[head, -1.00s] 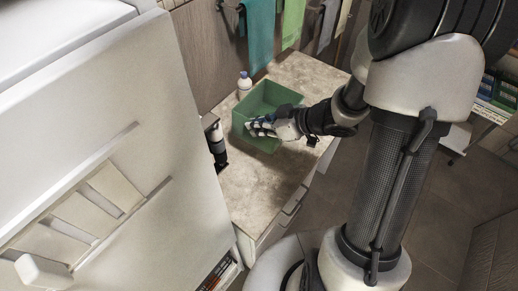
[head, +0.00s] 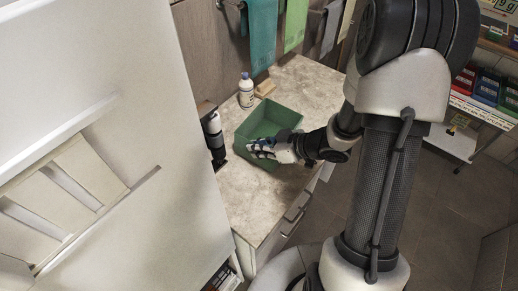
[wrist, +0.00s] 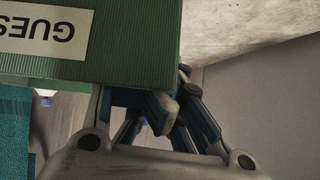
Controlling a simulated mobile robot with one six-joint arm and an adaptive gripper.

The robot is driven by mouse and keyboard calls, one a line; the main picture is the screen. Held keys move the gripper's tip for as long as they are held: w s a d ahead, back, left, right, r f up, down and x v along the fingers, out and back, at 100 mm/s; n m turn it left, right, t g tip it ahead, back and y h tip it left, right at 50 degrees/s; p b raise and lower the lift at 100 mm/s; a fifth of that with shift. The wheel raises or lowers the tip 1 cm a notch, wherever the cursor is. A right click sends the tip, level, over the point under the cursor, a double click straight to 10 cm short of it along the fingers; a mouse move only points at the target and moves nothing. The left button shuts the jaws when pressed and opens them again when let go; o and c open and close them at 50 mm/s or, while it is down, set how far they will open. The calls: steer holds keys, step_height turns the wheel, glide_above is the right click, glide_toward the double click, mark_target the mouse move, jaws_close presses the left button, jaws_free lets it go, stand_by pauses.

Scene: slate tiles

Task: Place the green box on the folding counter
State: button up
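The green box (head: 268,118) is an open-topped bin over the stone-topped counter (head: 245,193) in the head view. I cannot tell whether it touches the top or is slightly raised. My gripper (head: 263,148) is at its near right wall, with blue-padded fingers at the rim. In the wrist view the box (wrist: 140,62) shows a white label with upside-down lettering, and my gripper (wrist: 165,115) is closed around its rim; the inner contact is partly hidden. A white low surface (head: 452,140) stands at the right; I cannot tell if it is the folding counter.
Towels (head: 262,35) hang behind. A white appliance (head: 110,130) fills the left. Stocked shelves (head: 490,90) stand at the right. The counter's front is clear.

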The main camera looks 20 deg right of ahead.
steer(key=o, duration=0.9)
steer(key=shift+d+f, duration=0.1)
steer(key=shift+f, duration=0.1)
steer(key=p+v, duration=0.5)
steer(key=v, duration=0.7)
steer(key=w+d+r+m+t+h, duration=0.1)
steer(key=w+d+r+m+h, duration=0.1)
steer(key=d+r+h, duration=0.4)
steer(key=w+d+r+m+h, duration=0.1)
steer(key=w+d+r+h, duration=0.2)
steer(key=r, duration=0.4)
steer(key=s+a+r+m+g+h, duration=0.2)
steer(key=s+a+r+m, duration=0.25)
steer(key=s+r, duration=0.4)
steer(key=s+a+y, duration=0.1)
steer(key=s+a, duration=0.2)
steer(key=s, duration=0.1)
steer(key=s+a+f+g+y, duration=0.1)
steer(key=s+a, duration=0.3)
steer(key=s+a+y, duration=0.1)
steer(key=s+a, duration=0.3)
steer(key=shift+s+a+f+m+g, duration=0.1)
steer(key=shift+s+f+m+g, duration=0.15)
steer(key=shift+f+m+g, duration=0.15)
